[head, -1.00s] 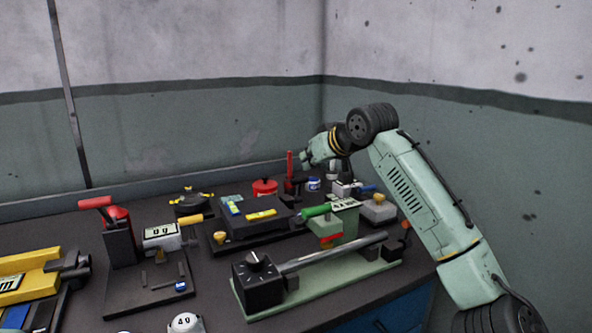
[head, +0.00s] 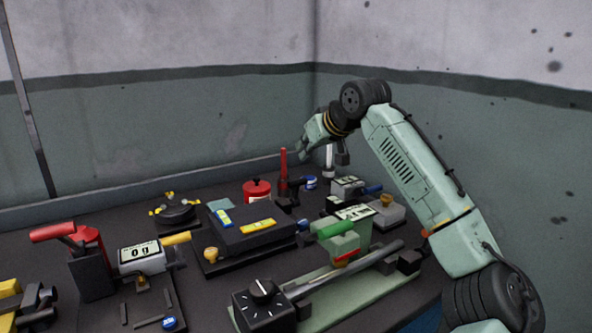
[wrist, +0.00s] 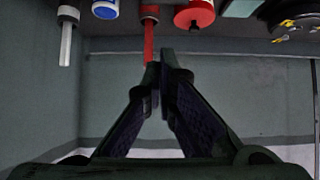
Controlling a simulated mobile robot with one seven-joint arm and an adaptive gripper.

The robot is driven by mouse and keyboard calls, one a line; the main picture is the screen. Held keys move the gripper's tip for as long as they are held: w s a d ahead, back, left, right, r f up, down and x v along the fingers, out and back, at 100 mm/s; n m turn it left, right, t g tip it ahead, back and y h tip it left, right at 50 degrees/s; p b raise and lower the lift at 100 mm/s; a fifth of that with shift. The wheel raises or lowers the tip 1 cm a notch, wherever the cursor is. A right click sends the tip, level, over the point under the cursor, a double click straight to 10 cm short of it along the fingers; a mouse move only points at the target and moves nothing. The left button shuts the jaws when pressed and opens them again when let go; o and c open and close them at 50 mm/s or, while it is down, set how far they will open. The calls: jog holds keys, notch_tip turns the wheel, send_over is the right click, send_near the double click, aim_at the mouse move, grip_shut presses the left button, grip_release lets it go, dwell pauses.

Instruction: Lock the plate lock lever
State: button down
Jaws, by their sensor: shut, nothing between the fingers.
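A red lever (head: 283,165) stands upright on a dark base at the back of the bench; no label on it is readable, so I cannot tell for sure that it is the plate lock lever. My gripper (head: 303,156) is just right of its upper part in the head view. In the wrist view my gripper (wrist: 160,74) is shut and empty, its tips together. The lever (wrist: 149,38) runs down behind the left fingertip there, which hides its end. Whether they touch I cannot tell.
A red pot (head: 257,191) stands left of the lever and a blue-and-white ring (head: 309,182) to its right. Walls close off the back and right.

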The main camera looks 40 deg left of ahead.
jog(key=shift+a, duration=0.1)
jog(key=p, duration=0.3)
send_over(297, 193)
jog(key=w, duration=0.1)
jog(key=shift+a+f, duration=0.2)
jog(key=shift+f, duration=1.6)
jog(key=shift+a+f, duration=0.2)
jog(key=shift+f, duration=1.55)
jog(key=shift+f, duration=0.1)
